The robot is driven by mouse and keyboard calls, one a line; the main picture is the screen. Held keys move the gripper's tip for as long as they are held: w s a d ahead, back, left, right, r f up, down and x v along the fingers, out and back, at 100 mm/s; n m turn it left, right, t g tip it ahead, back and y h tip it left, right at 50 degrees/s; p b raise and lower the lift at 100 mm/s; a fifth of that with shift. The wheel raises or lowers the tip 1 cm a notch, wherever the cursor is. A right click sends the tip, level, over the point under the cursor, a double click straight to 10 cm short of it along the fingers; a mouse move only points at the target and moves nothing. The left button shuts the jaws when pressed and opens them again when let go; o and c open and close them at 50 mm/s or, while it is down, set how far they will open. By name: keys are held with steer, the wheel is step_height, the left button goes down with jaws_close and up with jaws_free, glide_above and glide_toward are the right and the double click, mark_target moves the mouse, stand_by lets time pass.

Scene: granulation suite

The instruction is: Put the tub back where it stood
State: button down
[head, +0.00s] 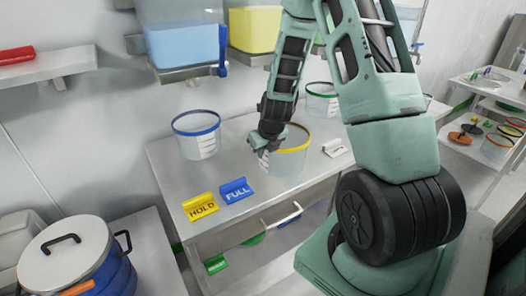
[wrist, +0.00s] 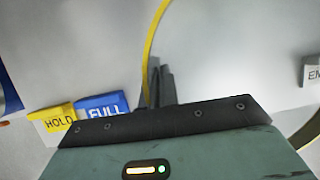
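A pale tub with a yellow rim (head: 288,165) is at the middle of the bench (head: 163,158), upright. I cannot tell whether its base touches the bench top. My gripper (head: 266,150) is at the left side of its rim. In the wrist view the yellow rim (wrist: 152,35) runs down to my gripper's fingers (wrist: 157,85), which look closed together on the tub's wall. A blue-rimmed tub (head: 197,143) stands to the left, and a green-rimmed tub (head: 321,102) stands behind to the right, partly hidden by my arm.
A yellow HOLD sign (head: 201,207) and blue FULL sign (head: 236,191) stand at the bench's front left. A white sign (head: 335,147) stands right of the yellow-rimmed tub. Blue (head: 184,46) and yellow (head: 254,28) tanks hang above. A lidded blue pot (head: 83,262) is front left.

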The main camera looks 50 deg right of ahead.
steer(key=shift+f, duration=0.1)
steer(key=c, duration=1.7)
jaws_free()
steer(key=p+v, duration=0.1)
steer(key=v, duration=1.1)
steer(key=s+a+r+n+g+y, duration=0.1)
steer(key=s+a+r+n+y, duration=0.1)
steer(key=a+n, duration=0.95)
steer(key=s+a+r+n+g+y, duration=0.1)
steer(key=s+a+r+n, duration=0.1)
steer(key=a+n, duration=0.9)
steer(key=s+a+n, duration=0.4)
steer(key=s+n, duration=0.1)
steer(key=n, duration=0.3)
steer(key=s+a+r+n+g, duration=0.1)
steer(key=s+a+n, duration=0.3)
steer(key=s+n, duration=0.2)
steer(key=s+a+r+n+g, duration=0.1)
steer(key=s+a+n, duration=0.3)
steer(key=n, duration=0.6)
steer(key=shift+s+a+h, duration=0.25)
steer(key=shift+s+h, duration=0.15)
steer(key=shift+s, duration=0.3)
